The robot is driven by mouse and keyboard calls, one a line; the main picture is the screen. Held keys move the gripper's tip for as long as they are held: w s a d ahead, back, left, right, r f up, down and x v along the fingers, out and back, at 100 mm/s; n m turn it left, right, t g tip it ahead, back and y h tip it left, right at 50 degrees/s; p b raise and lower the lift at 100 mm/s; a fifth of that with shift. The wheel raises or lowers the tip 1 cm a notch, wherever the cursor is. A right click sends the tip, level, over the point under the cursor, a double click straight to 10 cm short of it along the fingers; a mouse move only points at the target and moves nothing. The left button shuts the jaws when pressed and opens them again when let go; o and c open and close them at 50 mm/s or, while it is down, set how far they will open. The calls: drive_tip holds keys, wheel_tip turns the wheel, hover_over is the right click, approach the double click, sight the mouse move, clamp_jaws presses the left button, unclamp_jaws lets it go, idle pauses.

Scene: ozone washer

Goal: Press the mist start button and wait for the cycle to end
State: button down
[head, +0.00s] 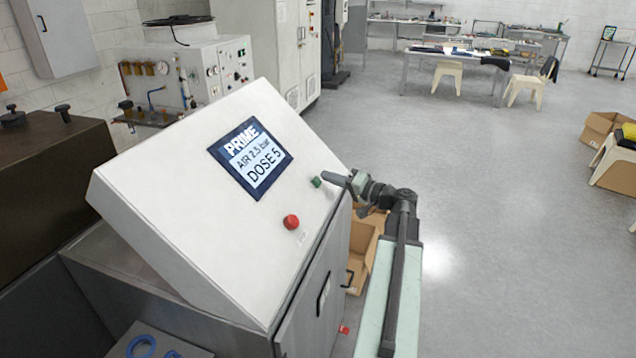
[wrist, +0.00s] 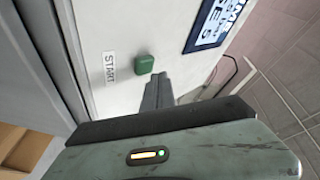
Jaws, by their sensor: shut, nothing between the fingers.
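The green start button (head: 317,182) is on the right side of the white sloped panel (head: 165,180). In the wrist view the green button (wrist: 144,65) has a START label (wrist: 109,69) beside it. My gripper (head: 326,176) is shut and empty, with its tip close to the green button in the head view. In the wrist view the gripper tip (wrist: 158,78) is just beside the button; I cannot tell whether it touches. The display (head: 250,158) reads PRIME, AIR 2.3 bar, DOSE 5. A red button (head: 291,222) is lower on the panel.
The panel tops a grey cabinet with a door (head: 318,290). A cardboard box (head: 362,255) stands on the floor behind my arm. A dark brown housing (head: 50,180) is at the left. Open grey floor (head: 500,220) lies to the right.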

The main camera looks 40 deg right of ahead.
drive_tip(key=shift+w+f, duration=0.1)
drive_tip(key=shift+w+a+f+b, duration=0.1)
drive_tip(key=shift+w+f+b, duration=0.1)
drive_tip(key=shift+w+b, duration=0.1)
drive_tip(key=shift+w+a+f+b, duration=0.2)
drive_tip(key=shift+w+f+b, duration=0.1)
drive_tip(key=shift+f+b, duration=0.1)
idle(0.9)
drive_tip(key=shift+r, duration=0.1)
drive_tip(key=shift+s+d+r+p, duration=0.3)
drive_tip(key=shift+s+r+p, duration=0.3)
drive_tip(key=shift+p, duration=0.1)
drive_tip(key=s+r+p, duration=0.1)
drive_tip(key=s+d+r+p, duration=0.1)
drive_tip(key=s+r+p, duration=0.1)
drive_tip(key=shift+d+r, duration=0.25)
drive_tip(key=shift+d, duration=0.1)
